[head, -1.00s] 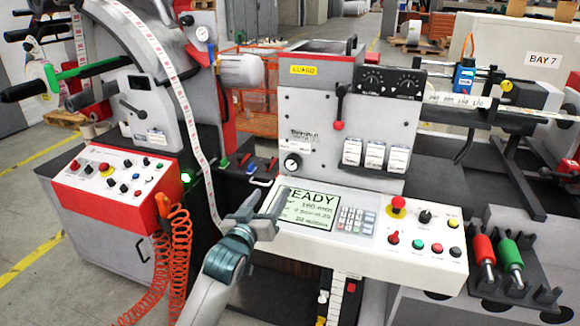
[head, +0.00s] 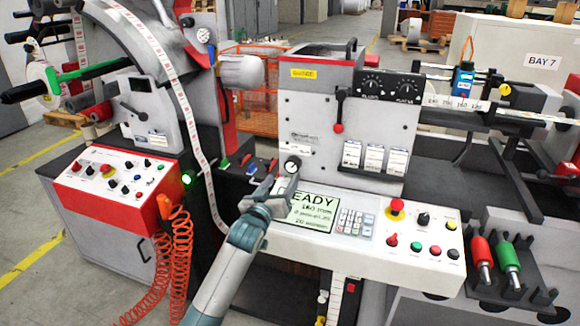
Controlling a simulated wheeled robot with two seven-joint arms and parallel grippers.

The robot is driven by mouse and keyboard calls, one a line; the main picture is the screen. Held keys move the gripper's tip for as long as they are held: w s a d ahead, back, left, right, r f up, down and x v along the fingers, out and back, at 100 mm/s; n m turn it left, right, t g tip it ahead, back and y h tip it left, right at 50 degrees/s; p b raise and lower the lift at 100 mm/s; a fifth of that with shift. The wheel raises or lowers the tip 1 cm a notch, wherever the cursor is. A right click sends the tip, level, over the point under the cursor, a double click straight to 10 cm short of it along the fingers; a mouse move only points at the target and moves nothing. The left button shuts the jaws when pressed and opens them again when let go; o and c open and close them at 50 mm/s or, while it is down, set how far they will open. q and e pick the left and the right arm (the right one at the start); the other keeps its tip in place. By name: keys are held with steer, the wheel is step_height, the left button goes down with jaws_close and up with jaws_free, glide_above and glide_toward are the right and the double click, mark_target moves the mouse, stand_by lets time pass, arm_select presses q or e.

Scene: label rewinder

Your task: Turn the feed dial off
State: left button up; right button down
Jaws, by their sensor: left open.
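The label rewinder's upright grey panel (head: 305,110) carries a small round white-faced dial (head: 292,164) at its lower left. Two black dials (head: 390,87) sit on a black plate at its upper right, and a black knob (head: 423,219) is on the sloped console. Their lettering is too small to read, so I cannot tell which is the feed dial. My left gripper (head: 281,179) is open and empty, its fingertips just below and left of the white dial. I cannot tell whether they touch it. My right gripper is out of view.
The console (head: 385,245) has a lit screen (head: 313,211), a keypad (head: 355,224), a red stop button (head: 397,207) and coloured buttons. A red-tipped lever (head: 338,127) sticks out of the upright panel. Left stands another control box (head: 112,185) with an orange coiled hose (head: 180,255).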

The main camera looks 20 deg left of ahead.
mark_target(291, 167)
arm_select(q)
steer(key=w+p, duration=0.1)
steer(key=w, duration=0.6)
steer(key=shift+d, duration=0.1)
steer(key=shift+w, duration=0.6)
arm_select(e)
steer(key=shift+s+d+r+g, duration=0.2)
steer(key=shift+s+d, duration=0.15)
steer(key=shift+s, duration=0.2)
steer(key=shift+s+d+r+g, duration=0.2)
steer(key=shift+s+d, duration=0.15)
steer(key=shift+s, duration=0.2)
arm_select(q)
steer(key=c, duration=1.1)
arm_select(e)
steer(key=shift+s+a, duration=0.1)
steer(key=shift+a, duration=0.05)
